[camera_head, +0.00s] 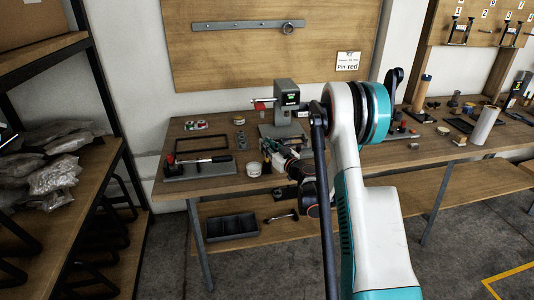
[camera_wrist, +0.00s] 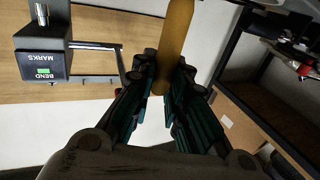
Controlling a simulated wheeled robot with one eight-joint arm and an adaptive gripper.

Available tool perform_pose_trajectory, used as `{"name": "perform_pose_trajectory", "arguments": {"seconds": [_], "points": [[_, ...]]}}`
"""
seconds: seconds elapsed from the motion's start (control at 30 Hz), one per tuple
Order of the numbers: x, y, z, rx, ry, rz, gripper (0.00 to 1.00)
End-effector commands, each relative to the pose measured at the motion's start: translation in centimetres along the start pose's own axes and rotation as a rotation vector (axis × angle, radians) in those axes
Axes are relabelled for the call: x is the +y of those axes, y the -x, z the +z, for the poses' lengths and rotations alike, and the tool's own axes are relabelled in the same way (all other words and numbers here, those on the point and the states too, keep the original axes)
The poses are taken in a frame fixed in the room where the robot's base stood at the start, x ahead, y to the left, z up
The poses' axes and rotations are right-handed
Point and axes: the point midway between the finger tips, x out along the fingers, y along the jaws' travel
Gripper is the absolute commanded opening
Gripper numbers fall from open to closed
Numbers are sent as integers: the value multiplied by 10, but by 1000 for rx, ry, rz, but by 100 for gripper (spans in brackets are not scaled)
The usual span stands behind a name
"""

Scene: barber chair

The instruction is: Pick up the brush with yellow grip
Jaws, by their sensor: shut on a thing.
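The yellow grip of the brush (camera_wrist: 174,42) stands between the fingers of my gripper (camera_wrist: 166,82) in the wrist view. The brush's bristles are not in view there. In the head view my gripper (camera_head: 268,149) is low over the workbench, left of my arm, near a small white jar (camera_head: 254,169). The brush is too small and dark to make out clearly in the head view.
The workbench (camera_head: 225,180) holds a grey bending device (camera_head: 285,100), a tray with a red-handled tool (camera_head: 200,164) and small parts. A white roll (camera_head: 486,125) stands at the right. Shelves with plastic bags (camera_head: 60,175) are at the left. A black bin (camera_head: 231,227) sits on the lower shelf.

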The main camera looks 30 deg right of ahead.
Motion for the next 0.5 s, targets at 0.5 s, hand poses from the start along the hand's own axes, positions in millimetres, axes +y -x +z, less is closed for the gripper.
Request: {"name": "perform_pose_trajectory", "arguments": {"seconds": [0.5], "points": [[0,0,-54,0,0,0,0]]}}
